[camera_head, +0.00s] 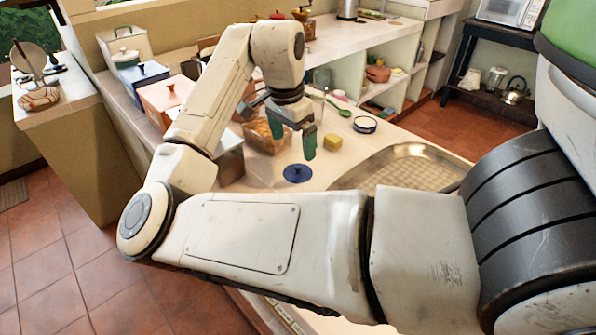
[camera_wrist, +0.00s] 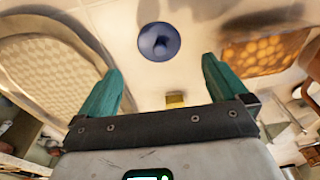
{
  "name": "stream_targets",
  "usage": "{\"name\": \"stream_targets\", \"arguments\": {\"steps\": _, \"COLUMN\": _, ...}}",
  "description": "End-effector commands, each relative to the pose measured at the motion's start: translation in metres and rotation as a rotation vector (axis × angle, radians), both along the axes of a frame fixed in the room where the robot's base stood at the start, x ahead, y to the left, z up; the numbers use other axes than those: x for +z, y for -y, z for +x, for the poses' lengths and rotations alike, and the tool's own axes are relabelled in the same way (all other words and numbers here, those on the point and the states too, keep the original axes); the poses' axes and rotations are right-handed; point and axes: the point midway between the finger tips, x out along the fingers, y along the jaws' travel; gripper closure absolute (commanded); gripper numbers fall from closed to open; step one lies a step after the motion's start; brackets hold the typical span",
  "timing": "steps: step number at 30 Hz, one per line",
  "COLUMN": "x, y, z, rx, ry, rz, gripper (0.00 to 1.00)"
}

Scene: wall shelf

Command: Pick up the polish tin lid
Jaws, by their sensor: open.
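The polish tin lid is a dark blue round disc with a small raised knob (camera_head: 297,173). It lies flat on the pale counter and also shows in the wrist view (camera_wrist: 159,42), top centre. My gripper (camera_head: 292,137) has two green fingers spread apart with nothing between them. It hangs above the counter, just behind the lid in the head view. In the wrist view the lid lies beyond the fingertips, centred between them (camera_wrist: 160,66). An open blue round tin with a pale inside (camera_head: 364,124) stands farther back to the right.
A large metal tray (camera_head: 350,182) lies right of the lid. A green spoon (camera_head: 343,111) lies farther back. Bare counter surrounds the lid.

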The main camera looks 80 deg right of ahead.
Motion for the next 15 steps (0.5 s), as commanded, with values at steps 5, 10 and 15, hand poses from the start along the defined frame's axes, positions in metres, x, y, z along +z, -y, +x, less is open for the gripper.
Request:
{"name": "stream_targets", "arguments": {"steps": 5, "x": -0.022, "y": 0.002, "z": -0.001, "rx": 0.002, "ry": -0.001, "rz": -0.002, "gripper": 0.0}}
{"name": "stream_targets", "arguments": {"steps": 10, "x": -0.033, "y": 0.003, "z": -0.002, "rx": 0.002, "ry": 0.0, "rz": 0.0, "gripper": 0.0}}
{"name": "stream_targets", "arguments": {"steps": 15, "x": -0.057, "y": 0.006, "z": -0.007, "rx": 0.002, "ry": -0.002, "rz": 0.0, "gripper": 0.0}}
